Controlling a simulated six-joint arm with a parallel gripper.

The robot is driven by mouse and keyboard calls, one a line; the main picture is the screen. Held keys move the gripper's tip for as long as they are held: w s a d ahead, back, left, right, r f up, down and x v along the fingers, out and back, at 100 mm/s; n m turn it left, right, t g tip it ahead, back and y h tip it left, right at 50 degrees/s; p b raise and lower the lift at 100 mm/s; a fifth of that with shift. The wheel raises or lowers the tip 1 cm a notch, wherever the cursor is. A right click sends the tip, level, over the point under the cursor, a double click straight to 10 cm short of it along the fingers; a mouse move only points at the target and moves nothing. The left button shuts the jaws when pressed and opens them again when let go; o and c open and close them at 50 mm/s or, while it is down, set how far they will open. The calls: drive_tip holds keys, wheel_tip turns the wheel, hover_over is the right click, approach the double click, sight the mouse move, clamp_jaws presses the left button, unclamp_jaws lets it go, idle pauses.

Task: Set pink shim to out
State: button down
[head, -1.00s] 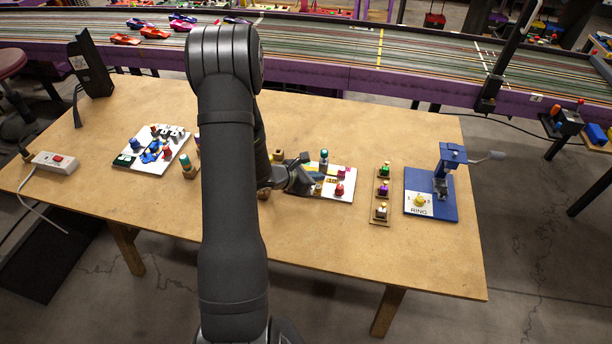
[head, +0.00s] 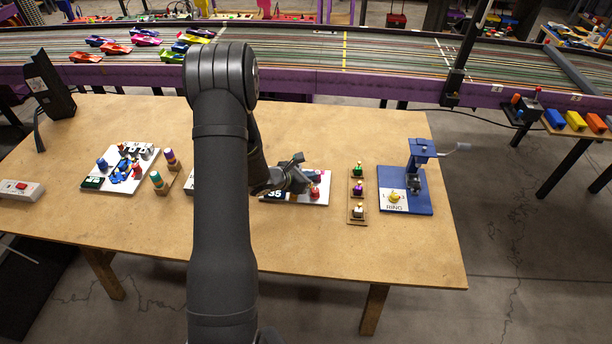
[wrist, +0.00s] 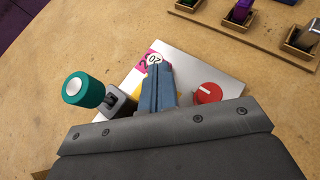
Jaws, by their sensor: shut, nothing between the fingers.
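My gripper (wrist: 157,88) is shut and empty, its blue-grey fingers together over the white board (wrist: 190,62). In the wrist view a pink patch (wrist: 144,67) with a round "02" tag (wrist: 154,59) shows just beyond the fingertips. The fingers cover part of it, so I cannot tell its setting or whether they touch it. A teal-capped lever (wrist: 84,90) stands left of the fingers and a red dial (wrist: 208,93) sits right of them. In the head view my gripper (head: 300,181) is over the white board (head: 322,198), near a red knob (head: 315,191).
A wooden strip (head: 357,216) with several coloured switches lies right of the board. Beyond it is a blue stand (head: 421,178) with a crank. A second white board (head: 105,160) and striped posts (head: 170,159) are on the left. The table front (head: 340,255) is clear.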

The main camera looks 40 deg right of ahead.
drive_tip(key=shift+s+d, duration=0.85)
drive_tip(key=shift+s, duration=0.05)
drive_tip(key=a, duration=0.4)
drive_tip(key=shift+w+a, duration=0.1)
drive_tip(key=shift+a, duration=0.15)
drive_tip(key=v, duration=0.9)
drive_tip(key=shift+a+r, duration=0.2)
drive_tip(key=shift+r, duration=0.1)
drive_tip(key=shift+d+f, duration=0.1)
